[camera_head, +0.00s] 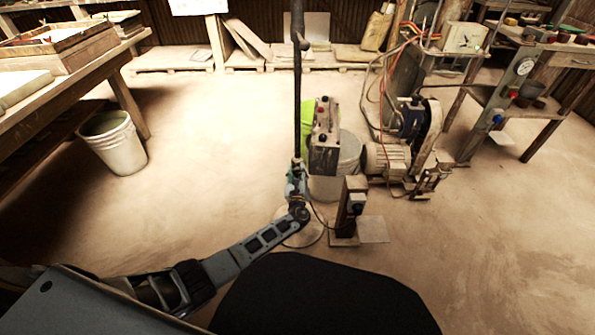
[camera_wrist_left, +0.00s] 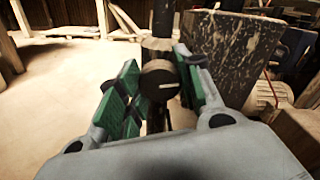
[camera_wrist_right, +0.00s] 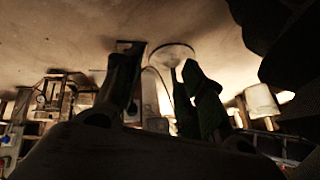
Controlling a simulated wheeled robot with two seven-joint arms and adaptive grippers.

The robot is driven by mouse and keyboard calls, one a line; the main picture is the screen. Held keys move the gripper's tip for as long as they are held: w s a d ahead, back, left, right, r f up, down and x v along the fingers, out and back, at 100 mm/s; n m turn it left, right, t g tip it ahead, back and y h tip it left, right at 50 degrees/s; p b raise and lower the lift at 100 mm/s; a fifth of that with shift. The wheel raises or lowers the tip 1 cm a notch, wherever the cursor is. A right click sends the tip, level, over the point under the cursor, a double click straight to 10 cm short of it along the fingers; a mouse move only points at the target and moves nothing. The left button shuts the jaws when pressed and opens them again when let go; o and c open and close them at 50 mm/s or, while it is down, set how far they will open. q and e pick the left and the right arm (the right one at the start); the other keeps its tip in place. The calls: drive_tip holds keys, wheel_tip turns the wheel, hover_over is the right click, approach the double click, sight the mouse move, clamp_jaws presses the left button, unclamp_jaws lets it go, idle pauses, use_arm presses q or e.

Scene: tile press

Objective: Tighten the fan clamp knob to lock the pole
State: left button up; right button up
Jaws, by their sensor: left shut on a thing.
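My left gripper (camera_head: 297,172) is at the clamp low on the pole. In the left wrist view, the round black knob (camera_wrist_left: 160,82), with a pale mark on its face, sits between the green finger pads. The left gripper is shut on it. The pole (camera_wrist_left: 162,22) shows behind the knob. My right gripper (camera_wrist_right: 165,90) shows only in its own wrist view; its fingers are apart with nothing between them. The round base (camera_wrist_right: 172,53) is beyond them.
A control box (camera_head: 324,138) and a pale bucket (camera_head: 350,160) stand just right of the pole. A short wooden post (camera_head: 350,210) is near the base. A motor (camera_head: 385,158) is farther right. Open floor lies at left around another bucket (camera_head: 113,145).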

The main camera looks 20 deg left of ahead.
use_arm(q)
drive_tip(key=shift+d+f+m+p, duration=0.1)
drive_tip(key=shift+m+p, duration=0.35)
drive_tip(key=shift+m, duration=0.85)
use_arm(e)
drive_tip(key=shift+s+d+r, duration=0.1)
drive_tip(key=shift+d+r, duration=0.05)
drive_tip(key=shift+r, duration=0.4)
drive_tip(key=shift+d+r, duration=0.1)
drive_tip(key=shift+r, duration=0.45)
use_arm(q)
drive_tip(key=o, duration=1)
drive_tip(key=shift+o, duration=0.2)
drive_tip(key=shift+s, duration=0.2)
use_arm(e)
drive_tip(key=shift+g, duration=0.3)
use_arm(q)
drive_tip(key=v, duration=1.1)
drive_tip(key=shift+s, duration=0.25)
drive_tip(key=shift+d, duration=0.1)
